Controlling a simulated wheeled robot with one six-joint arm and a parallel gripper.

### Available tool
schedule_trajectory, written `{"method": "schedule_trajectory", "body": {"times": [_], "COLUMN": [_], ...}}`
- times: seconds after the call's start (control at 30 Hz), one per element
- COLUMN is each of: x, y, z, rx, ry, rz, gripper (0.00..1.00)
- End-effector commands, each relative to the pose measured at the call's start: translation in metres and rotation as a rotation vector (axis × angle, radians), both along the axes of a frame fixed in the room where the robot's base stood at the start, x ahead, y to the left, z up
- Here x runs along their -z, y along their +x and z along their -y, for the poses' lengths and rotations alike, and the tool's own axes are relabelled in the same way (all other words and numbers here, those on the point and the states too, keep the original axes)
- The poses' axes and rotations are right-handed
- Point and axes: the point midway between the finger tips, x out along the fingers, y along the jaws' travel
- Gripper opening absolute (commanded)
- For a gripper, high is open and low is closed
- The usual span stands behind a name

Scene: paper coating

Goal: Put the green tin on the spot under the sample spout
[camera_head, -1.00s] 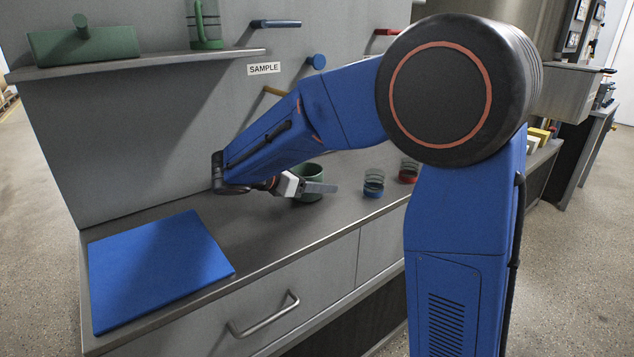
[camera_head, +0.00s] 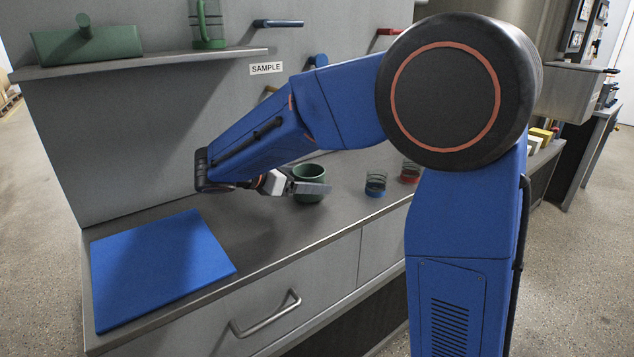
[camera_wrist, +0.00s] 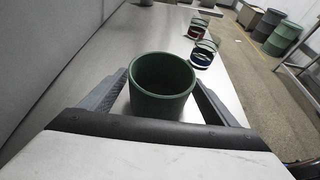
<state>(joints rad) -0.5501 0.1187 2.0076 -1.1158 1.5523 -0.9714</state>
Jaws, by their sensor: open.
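The green tin (camera_head: 309,180) stands upright on the grey counter, below and right of the SAMPLE label (camera_head: 266,68). In the wrist view the open, empty-looking tin (camera_wrist: 161,86) sits between the two spread fingers of my gripper (camera_wrist: 160,92). No finger clearly touches it. In the head view my gripper (camera_head: 308,188) is low over the counter, in front of the tin. The spot under the spout cannot be made out.
A blue mat (camera_head: 160,265) lies on the counter's left end. Right of the tin stand a blue-based glass (camera_head: 375,183) and a red-based glass (camera_head: 410,172). A shelf (camera_head: 140,65) above carries green items. A drawer handle (camera_head: 266,314) projects in front.

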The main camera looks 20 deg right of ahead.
Motion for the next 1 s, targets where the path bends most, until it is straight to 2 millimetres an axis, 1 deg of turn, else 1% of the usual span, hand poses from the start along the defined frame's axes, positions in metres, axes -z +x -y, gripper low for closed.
{"method": "schedule_trajectory", "body": {"times": [0.03,0.2,0.3,0.4,0.6,1.0], "x": [-0.004,-0.016,-0.022,-0.026,-0.03,-0.03], "y": [-0.003,-0.012,-0.016,-0.02,-0.023,-0.023], "z": [-0.011,-0.039,-0.052,-0.061,-0.07,-0.07], "rx": [-0.004,-0.004,-0.003,-0.002,0.0,0.0], "ry": [0.001,0.0,0.0,0.0,0.0,0.0], "rz": [0.0,-0.001,0.0,0.0,-0.001,-0.001], "gripper": [0.82,0.82,0.82,0.82,0.82,0.82]}}
